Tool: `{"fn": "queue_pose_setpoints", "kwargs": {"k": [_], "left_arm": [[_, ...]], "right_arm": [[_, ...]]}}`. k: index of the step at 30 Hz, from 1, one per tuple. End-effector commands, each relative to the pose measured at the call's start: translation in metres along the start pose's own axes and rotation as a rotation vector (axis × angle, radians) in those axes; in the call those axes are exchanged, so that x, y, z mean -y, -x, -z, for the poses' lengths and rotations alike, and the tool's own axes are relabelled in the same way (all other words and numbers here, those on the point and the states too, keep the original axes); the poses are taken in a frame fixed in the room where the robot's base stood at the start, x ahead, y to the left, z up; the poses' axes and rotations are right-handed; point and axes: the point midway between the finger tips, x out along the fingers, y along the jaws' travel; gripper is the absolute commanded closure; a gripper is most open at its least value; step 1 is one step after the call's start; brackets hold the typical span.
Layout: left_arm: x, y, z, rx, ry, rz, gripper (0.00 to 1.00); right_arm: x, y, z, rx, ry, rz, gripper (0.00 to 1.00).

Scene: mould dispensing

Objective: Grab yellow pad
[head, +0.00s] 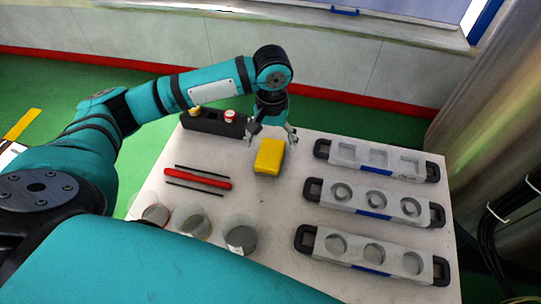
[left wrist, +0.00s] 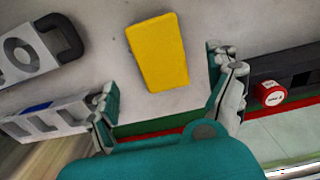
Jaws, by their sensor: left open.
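The yellow pad (head: 269,156) lies on the pale table (head: 262,198) near the middle of its far half. In the left wrist view the yellow pad (left wrist: 159,52) sits ahead of the fingers, with bare table around it. My left gripper (head: 271,134) is just beyond the pad in the head view, pointing down, and does not appear to hold it. In the left wrist view my left gripper (left wrist: 168,98) has its two fingers spread wide with nothing between them. My right gripper is not in view.
A black holder (head: 212,123) with a red-and-white capped item stands left of the gripper. Three moulds with handles (head: 376,158) line the right side. A red tool (head: 198,179) with dark rods and several clear cups (head: 240,236) are on the left.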

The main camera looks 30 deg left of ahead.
Motion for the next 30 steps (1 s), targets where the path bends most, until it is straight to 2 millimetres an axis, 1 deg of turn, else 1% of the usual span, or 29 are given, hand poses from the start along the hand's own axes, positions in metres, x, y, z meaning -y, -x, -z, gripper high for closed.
{"fn": "queue_pose_setpoints", "kwargs": {"k": [4, 9, 12, 15, 20, 21, 30], "left_arm": [[0.001, -0.012, -0.001, 0.003, 0.0, 0.001, 0.11], [0.003, -0.038, -0.001, 0.002, 0.0, 0.001, 0.11], [0.003, -0.049, -0.001, 0.002, 0.0, 0.001, 0.11], [0.003, -0.053, -0.001, -0.001, -0.001, 0.0, 0.11], [0.002, -0.054, -0.001, -0.001, -0.001, 0.0, 0.11], [0.002, -0.053, -0.001, -0.001, -0.001, 0.0, 0.12], [0.002, -0.053, -0.001, -0.001, -0.001, 0.0, 0.51]], "right_arm": [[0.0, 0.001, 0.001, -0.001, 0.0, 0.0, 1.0], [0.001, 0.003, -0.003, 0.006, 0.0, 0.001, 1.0], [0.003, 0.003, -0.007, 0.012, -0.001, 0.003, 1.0], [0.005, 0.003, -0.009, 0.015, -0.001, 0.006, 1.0], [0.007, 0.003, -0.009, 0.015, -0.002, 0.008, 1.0], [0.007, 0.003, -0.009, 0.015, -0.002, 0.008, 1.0], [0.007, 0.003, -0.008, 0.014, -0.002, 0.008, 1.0]]}}
